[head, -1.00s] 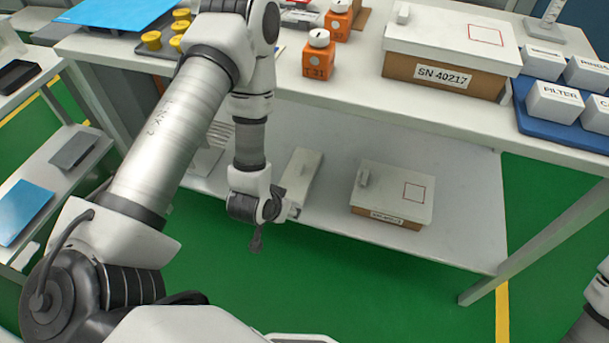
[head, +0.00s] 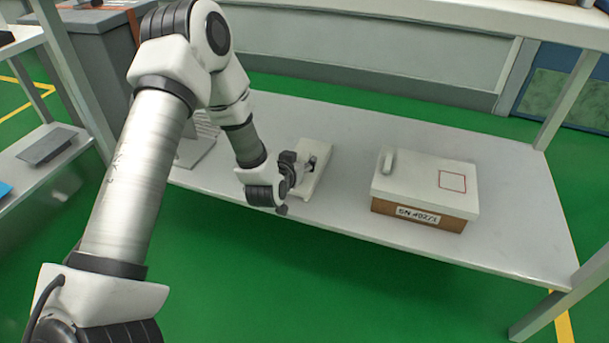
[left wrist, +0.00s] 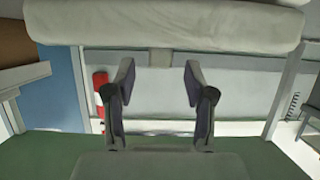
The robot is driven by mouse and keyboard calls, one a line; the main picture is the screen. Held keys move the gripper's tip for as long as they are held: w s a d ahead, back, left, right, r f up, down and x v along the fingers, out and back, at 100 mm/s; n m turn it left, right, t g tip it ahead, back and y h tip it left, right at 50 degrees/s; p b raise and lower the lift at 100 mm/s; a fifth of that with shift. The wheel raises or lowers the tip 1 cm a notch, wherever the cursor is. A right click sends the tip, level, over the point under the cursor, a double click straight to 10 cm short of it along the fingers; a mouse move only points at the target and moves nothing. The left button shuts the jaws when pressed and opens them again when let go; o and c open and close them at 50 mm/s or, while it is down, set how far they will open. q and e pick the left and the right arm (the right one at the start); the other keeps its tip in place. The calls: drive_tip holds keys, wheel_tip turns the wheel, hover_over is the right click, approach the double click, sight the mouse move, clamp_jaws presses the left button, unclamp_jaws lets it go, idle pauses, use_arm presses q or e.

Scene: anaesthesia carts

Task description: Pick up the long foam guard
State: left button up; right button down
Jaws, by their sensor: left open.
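A long, pale cream piece, which looks like the long foam guard (head: 316,178), lies on the lower shelf in the head view. In the left wrist view a long, rounded cream bar (left wrist: 160,24) crosses the top, ahead of the fingertips; it appears to be the same piece. My left gripper (head: 303,162) reaches in from the left and overlaps the guard in the head view. In the left wrist view its two fingers (left wrist: 157,82) are apart with nothing between them. I cannot tell whether a finger touches the guard. My right gripper is not in view.
A white-lidded brown box (head: 425,188) stands on the lower shelf (head: 500,235) to the right of the guard. The upper table top (head: 440,15) overhangs at the back. Shelf room lies clear between guard and box.

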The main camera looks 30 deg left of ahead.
use_arm(q)
drive_tip(key=shift+w+a+f, duration=0.1)
drive_tip(key=shift+w+f, duration=0.1)
drive_tip(key=shift+w, duration=0.3)
clamp_jaws()
drive_tip(key=shift+r, duration=0.1)
